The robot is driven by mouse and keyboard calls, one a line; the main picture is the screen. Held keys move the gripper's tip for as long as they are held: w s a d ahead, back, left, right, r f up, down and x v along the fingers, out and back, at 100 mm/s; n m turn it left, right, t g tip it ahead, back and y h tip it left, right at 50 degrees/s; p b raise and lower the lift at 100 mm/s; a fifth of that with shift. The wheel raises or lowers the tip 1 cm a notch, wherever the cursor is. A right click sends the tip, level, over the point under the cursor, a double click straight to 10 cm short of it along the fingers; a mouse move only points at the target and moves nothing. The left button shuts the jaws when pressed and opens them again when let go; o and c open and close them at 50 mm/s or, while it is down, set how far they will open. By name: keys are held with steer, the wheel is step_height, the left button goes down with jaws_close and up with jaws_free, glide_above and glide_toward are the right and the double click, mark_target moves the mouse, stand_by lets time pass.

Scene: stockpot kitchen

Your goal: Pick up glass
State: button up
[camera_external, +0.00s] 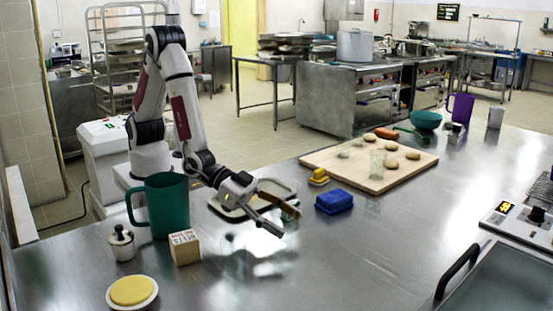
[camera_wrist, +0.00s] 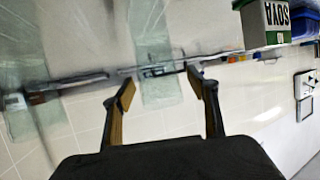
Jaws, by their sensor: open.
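In the wrist view, my two fingers (camera_wrist: 160,82) are spread apart. A pale greenish see-through shape (camera_wrist: 155,45) shows beyond and between them; I cannot tell whether it is the glass.
Round pale pieces (camera_external: 391,164) and a carrot (camera_external: 387,133) lie on the board. A blue covered dish (camera_external: 334,202) and yellow item (camera_external: 319,177) sit between gripper and board.

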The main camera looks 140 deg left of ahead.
steer(key=shift+c, duration=0.4)
steer(key=c, duration=1.2)
steer(key=shift+c, duration=0.2)
steer(key=shift+r, duration=0.15)
step_height(320, 180, up, 10)
